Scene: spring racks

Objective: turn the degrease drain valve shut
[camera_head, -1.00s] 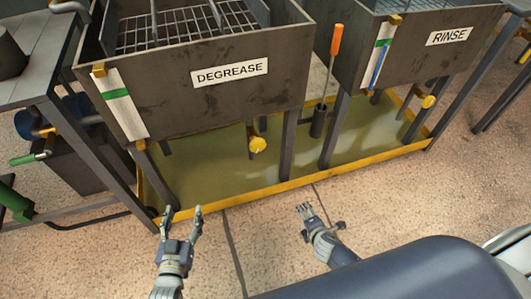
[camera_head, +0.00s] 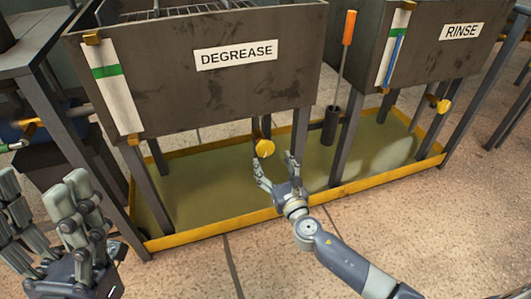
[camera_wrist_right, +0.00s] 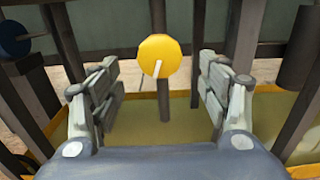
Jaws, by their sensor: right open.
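The degrease drain valve (camera_head: 264,148) is a yellow round knob under the tank (camera_head: 165,95) labelled DEGREASE. In the right wrist view the knob (camera_wrist_right: 160,52) faces me, with a pale slanted bar low on its face. My right gripper (camera_head: 276,167) is open and empty, just below and in front of the knob. Its fingers (camera_wrist_right: 160,88) stand either side of the knob's line and apart from it. My left gripper (camera_head: 38,190) is at the lower left, fingers spread, empty, far from the valve.
A yellow-rimmed tray (camera_head: 210,232) with greenish liquid lies below the tanks. Dark legs (camera_head: 300,132) stand beside the valve. An orange-handled tool (camera_head: 347,30) stands in a dark holder to the right. The RINSE tank (camera_head: 425,60) has its own yellow knob (camera_head: 443,106).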

